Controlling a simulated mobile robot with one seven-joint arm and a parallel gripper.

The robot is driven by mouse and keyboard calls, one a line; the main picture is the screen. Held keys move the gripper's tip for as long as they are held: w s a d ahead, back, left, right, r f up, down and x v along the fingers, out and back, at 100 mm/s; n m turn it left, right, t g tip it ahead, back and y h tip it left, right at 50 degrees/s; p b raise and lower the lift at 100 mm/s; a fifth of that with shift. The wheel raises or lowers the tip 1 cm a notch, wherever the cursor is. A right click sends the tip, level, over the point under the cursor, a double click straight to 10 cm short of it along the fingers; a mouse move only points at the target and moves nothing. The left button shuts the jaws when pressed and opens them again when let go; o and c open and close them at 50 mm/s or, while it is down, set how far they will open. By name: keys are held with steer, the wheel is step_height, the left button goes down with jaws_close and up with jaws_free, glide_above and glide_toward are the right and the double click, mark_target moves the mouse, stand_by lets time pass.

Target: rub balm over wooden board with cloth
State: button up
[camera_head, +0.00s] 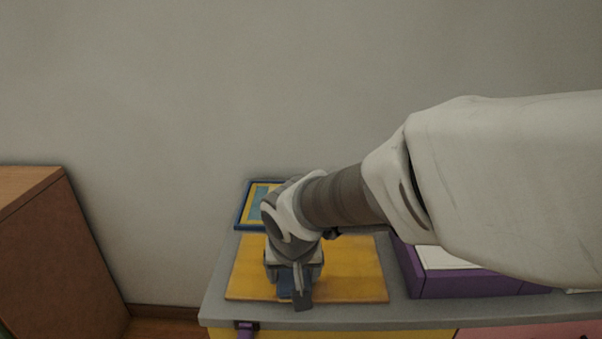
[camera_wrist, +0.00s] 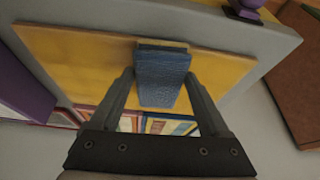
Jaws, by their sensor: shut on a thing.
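The wooden board (camera_head: 350,265) is a flat yellow-orange slab lying on the grey counter top, and it fills much of the wrist view (camera_wrist: 85,60). My gripper (camera_head: 295,288) points down over the front left part of the board. In the wrist view its fingers (camera_wrist: 162,82) are shut on a blue block-like cloth (camera_wrist: 160,70). Only a small blue bit of the cloth shows in the head view (camera_head: 285,284). The cloth is at or just above the board; I cannot tell whether they touch. No separate balm can be made out on the board.
A blue-edged, yellow framed item (camera_head: 240,216) lies behind the board at the left. A purple box (camera_head: 470,284) stands close to the board's right side. A brown cabinet (camera_head: 45,260) stands apart at the left. A purple handle (camera_head: 246,330) projects at the counter's front.

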mark_target(381, 283)
steer(key=shift+d+f+p, duration=0.1)
steer(key=shift+d+p, duration=0.2)
steer(key=shift+d, duration=1.05)
steer(key=shift+d+r+p, duration=0.15)
steer(key=shift+d+p, duration=0.85)
steer(key=shift+d, duration=1.1)
steer(key=shift+d+r+p, duration=0.1)
steer(key=shift+d+p, duration=0.85)
steer(key=shift+d, duration=1.1)
steer(key=shift+d+f, duration=0.15)
steer(key=shift+d, duration=0.95)
steer(key=shift+d+f, duration=0.15)
steer(key=shift+d, duration=0.9)
steer(key=shift+s+d, duration=0.1)
steer(key=shift+d, duration=0.5)
step_height(381, 283, up, 6)
steer(key=p, duration=0.4)
steer(key=shift+r+p, duration=0.1)
steer(key=shift+p, duration=0.2)
step_height(381, 283, up, 3)
steer(key=shift+p, duration=1.15)
